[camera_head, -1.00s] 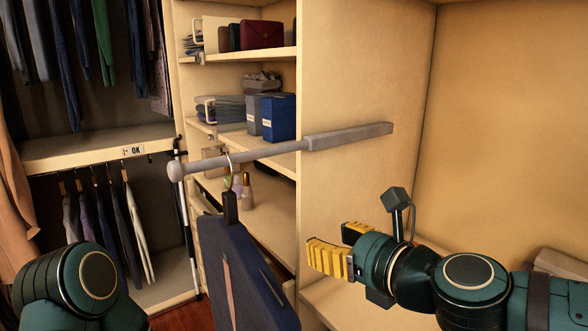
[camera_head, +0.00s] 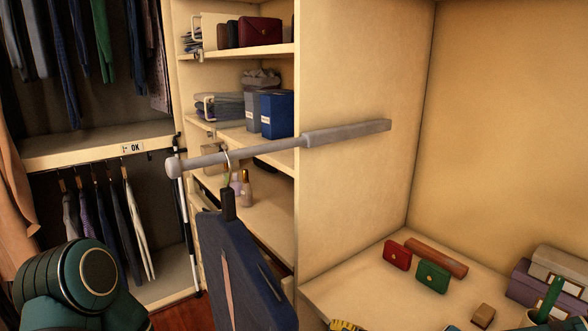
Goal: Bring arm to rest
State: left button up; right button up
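My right gripper shows only as a small yellow fingertip piece (camera_head: 345,325) at the bottom edge of the head view. The rest of it is cut off, so I cannot tell whether it is open or shut. My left arm's dark green joint (camera_head: 85,285) is at the lower left; its gripper is out of view. A dark blue garment (camera_head: 240,275) hangs by its hook from the grey extended rod (camera_head: 250,150), clear of the visible fingertip piece.
The rod juts out from the cream side panel (camera_head: 350,60). A lower shelf (camera_head: 340,285) at right bears a red purse (camera_head: 397,254), a green purse (camera_head: 432,276), a brown roll (camera_head: 436,257) and boxes (camera_head: 555,270). Clothes (camera_head: 130,225) hang at left.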

jog(key=s+d+f+n+g+h, duration=0.2)
jog(key=s+f+n+g, duration=0.2)
jog(key=s+f+n, duration=0.65)
jog(key=s+d+f+n+g+h, duration=0.3)
jog(key=s+f, duration=0.5)
jog(key=f, duration=0.8)
jog(key=w+a+r+n+t, duration=0.1)
jog(key=w+a+r+n, duration=0.2)
jog(key=w+r, duration=0.2)
jog(key=shift+w+a+r, duration=0.2)
jog(key=shift+w+r, duration=0.05)
jog(key=shift+w, duration=0.1)
